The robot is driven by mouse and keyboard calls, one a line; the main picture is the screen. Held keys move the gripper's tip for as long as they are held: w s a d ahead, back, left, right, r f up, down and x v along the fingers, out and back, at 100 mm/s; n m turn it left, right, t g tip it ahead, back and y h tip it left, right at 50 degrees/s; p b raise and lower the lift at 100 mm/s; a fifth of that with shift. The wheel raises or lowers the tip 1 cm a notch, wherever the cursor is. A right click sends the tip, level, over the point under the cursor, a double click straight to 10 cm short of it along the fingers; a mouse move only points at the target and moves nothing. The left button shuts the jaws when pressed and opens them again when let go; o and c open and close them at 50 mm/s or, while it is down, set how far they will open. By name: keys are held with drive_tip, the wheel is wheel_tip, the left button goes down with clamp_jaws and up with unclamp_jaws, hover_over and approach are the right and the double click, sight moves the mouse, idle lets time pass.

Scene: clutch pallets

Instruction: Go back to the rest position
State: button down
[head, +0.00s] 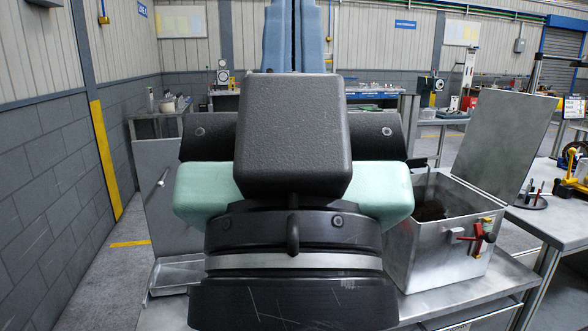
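My own arm fills the middle of the head view, with black and pale green parts in front and a blue part rising behind them out of the top of the picture. I cannot make out my gripper or its fingers, so what it holds, if anything, is hidden. The arm covers much of the bench and the room behind it.
A metal box (446,248) with its lid (503,142) raised stands on the metal bench (458,296) right of my arm; dark material is inside. A metal tray (177,272) is at left. Another table (562,222) with tools stands at far right.

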wheel_tip(320, 180, up, 14)
drive_tip(key=p, duration=1.1)
drive_tip(key=shift+f, duration=0.25)
